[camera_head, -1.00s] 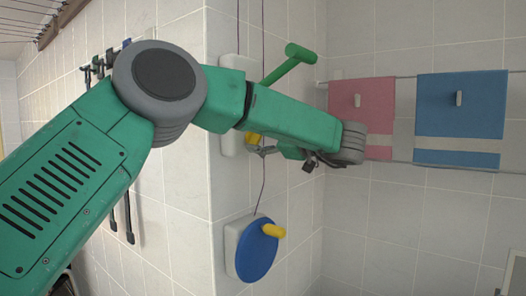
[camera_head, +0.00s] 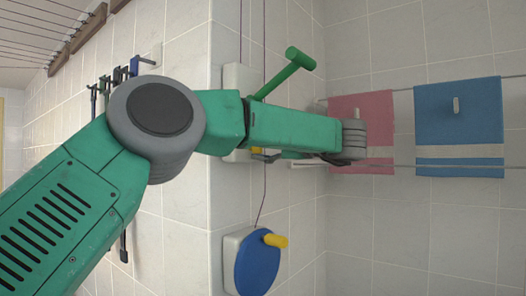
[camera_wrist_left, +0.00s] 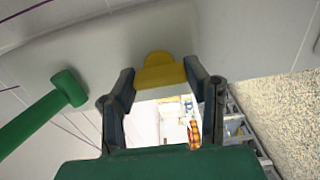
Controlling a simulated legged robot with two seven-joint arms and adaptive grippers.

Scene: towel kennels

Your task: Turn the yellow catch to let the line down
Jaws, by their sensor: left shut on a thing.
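The yellow catch (camera_wrist_left: 160,74) shows in the left wrist view between my left gripper's fingertips (camera_wrist_left: 159,82), against a pale plate. The left gripper is shut on it. In the head view only a small bit of the yellow catch (camera_head: 256,150) shows below my green forearm, on a white wall plate (camera_head: 238,78). My forearm hides most of the catch and the fingers there. A dark line (camera_head: 264,190) runs down from the plate to a blue wheel (camera_head: 257,267) with a yellow knob (camera_head: 275,240). My right gripper is in neither view.
A green lever (camera_head: 285,75) sticks out from the plate just above my forearm; it also shows in the left wrist view (camera_wrist_left: 45,112). A pink towel (camera_head: 361,105) and a blue towel (camera_head: 459,110) hang on rails at right. Several dark tools (camera_head: 118,75) hang at left.

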